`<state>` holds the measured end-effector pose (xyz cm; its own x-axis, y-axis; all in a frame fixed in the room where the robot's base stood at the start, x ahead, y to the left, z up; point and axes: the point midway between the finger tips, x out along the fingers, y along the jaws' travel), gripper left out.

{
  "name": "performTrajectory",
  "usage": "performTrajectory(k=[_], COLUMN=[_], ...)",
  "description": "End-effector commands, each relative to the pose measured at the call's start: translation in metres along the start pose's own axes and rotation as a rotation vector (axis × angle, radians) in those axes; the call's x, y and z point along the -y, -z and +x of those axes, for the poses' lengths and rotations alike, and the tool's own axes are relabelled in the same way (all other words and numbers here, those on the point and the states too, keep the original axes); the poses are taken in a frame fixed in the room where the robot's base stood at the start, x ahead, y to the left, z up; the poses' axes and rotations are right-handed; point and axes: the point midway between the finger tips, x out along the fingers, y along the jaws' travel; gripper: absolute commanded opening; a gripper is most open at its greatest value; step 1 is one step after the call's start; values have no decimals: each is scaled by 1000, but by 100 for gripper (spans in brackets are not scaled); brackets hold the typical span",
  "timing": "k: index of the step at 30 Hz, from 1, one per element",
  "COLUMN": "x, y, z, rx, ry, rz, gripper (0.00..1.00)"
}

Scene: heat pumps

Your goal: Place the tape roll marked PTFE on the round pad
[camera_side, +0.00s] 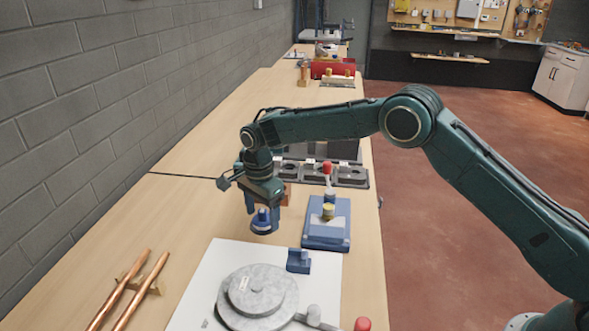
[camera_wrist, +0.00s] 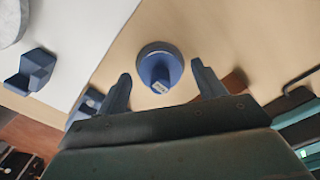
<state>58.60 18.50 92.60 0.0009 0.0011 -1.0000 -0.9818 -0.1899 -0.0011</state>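A blue round thing (camera_side: 263,224) with a wide round base stands on the wooden bench under my gripper (camera_side: 267,208). In the wrist view, this blue thing (camera_wrist: 157,58) has a small white label, too small to read, so I cannot tell whether it is the PTFE roll. My gripper (camera_wrist: 160,70) is open, with one finger on each side of it and gaps between. A grey, stepped round disc (camera_side: 265,297) with a small label lies on a white sheet (camera_side: 200,286) in front; it may be the round pad. Its edge shows in the wrist view (camera_wrist: 10,24).
A blue notched block (camera_side: 299,261) stands on the sheet's edge. Copper pipes (camera_side: 120,288) lie at front left. A grey holder (camera_side: 350,175) is behind.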

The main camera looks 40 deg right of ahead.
Motion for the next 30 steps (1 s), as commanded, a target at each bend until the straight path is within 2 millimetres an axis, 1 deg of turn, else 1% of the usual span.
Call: performTrajectory(k=[8, 14, 20, 30], x=[0, 1, 0, 1], y=[0, 0, 0, 0], z=[-1, -10, -34, -89], rx=[0, 0, 0, 0], ry=[0, 3, 3, 4], rz=[0, 0, 0, 0], gripper=[69, 69, 69, 69])
